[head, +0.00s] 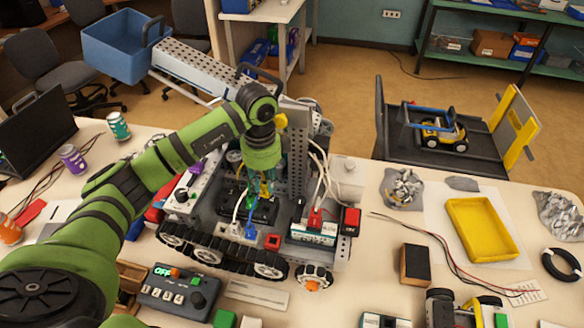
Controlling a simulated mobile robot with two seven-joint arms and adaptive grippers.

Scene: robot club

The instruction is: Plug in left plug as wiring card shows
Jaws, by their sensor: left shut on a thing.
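A tracked robot vehicle (210,243) stands on the table, with wires and plugs on its deck. My left gripper (260,192) points down over the middle of this deck, with its fingers shut. A blue plug with a blue lead (251,229) shows just below the fingertips, and the gripper appears to hold this lead or plug. Its exact grip is too small to see. White leads (237,208) run down beside it. A red plug (315,218) sits further right on the deck. I cannot make out a readable wiring card. My right gripper is not in view.
A control box (177,292) lies in front of the vehicle. A grey arm with a blue bin (113,48) rises behind it. A yellow tray (482,229), a small brown block (415,265) and loose wires lie on the right. Free table shows between them.

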